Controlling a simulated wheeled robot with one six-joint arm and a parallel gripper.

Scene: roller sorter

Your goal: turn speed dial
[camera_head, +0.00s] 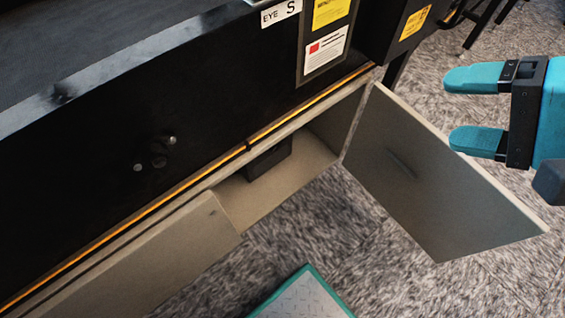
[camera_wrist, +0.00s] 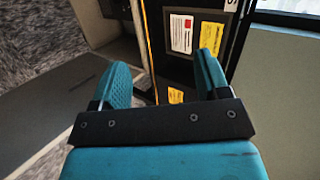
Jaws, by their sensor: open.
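A small dark round knob (camera_head: 158,157) with bright studs beside it sits on the black machine panel (camera_head: 90,150) at the left of the head view. It is dark on dark, so I cannot tell whether it is the speed dial or how it is turned. My gripper (camera_head: 468,109) is at the far right of the head view, beyond the hinged door and well apart from the knob. Its two teal fingers are spread with nothing between them. In the wrist view, my gripper (camera_wrist: 163,66) points toward a black panel with labels; no dial shows there.
A grey cabinet door (camera_head: 440,185) stands open between my gripper and the low cabinet. A black box (camera_head: 268,158) sits inside the cabinet. Another grey panel (camera_head: 150,262) is at lower left. Yellow and white labels (camera_head: 327,45) are on the machine. Carpet lies clear at lower right.

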